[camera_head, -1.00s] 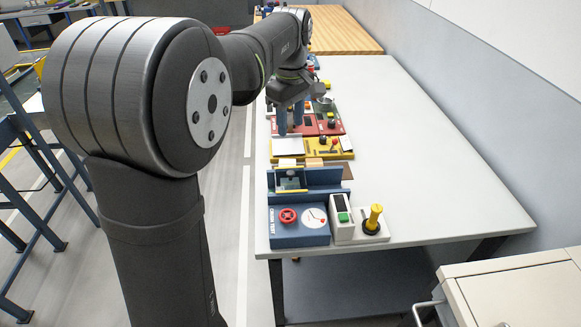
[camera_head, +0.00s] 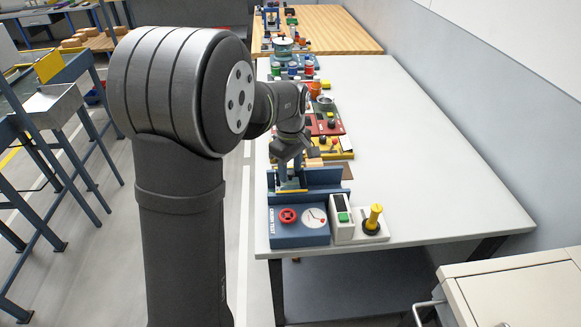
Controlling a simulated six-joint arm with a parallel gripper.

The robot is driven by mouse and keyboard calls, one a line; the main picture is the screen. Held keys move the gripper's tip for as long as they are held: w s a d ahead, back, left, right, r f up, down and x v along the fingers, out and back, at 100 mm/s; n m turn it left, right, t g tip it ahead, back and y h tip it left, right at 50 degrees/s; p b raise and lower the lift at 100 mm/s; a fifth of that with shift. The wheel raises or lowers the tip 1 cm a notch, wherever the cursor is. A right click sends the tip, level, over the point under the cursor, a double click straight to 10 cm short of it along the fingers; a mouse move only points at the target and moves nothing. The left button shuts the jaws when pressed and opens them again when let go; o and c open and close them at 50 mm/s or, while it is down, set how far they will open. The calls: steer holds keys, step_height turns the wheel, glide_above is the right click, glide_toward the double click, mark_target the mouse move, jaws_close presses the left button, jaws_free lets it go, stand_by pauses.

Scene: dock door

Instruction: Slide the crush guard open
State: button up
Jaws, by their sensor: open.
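The blue crush tester (camera_head: 300,236) stands at the near left end of the white table, with a red handwheel (camera_head: 288,216) and a round white dial (camera_head: 314,217) on its front. The crush guard, with a yellow lower edge (camera_head: 291,190), sits in the tester's bay behind the handwheel. My gripper (camera_head: 290,176) is open and points down at the guard, its fingers covering most of it. I cannot tell whether the fingers touch the guard.
The right side of the white table (camera_head: 430,160) is clear.

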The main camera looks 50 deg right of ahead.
steer(key=shift+c, duration=0.4)
jaws_close()
steer(key=s+d, duration=0.7)
steer(key=shift+s+d, duration=0.3)
steer(key=shift+r, duration=0.1)
steer(key=shift+o, duration=0.4)
jaws_free()
step_height(320, 180, up, 17)
steer(key=shift+r, duration=0.15)
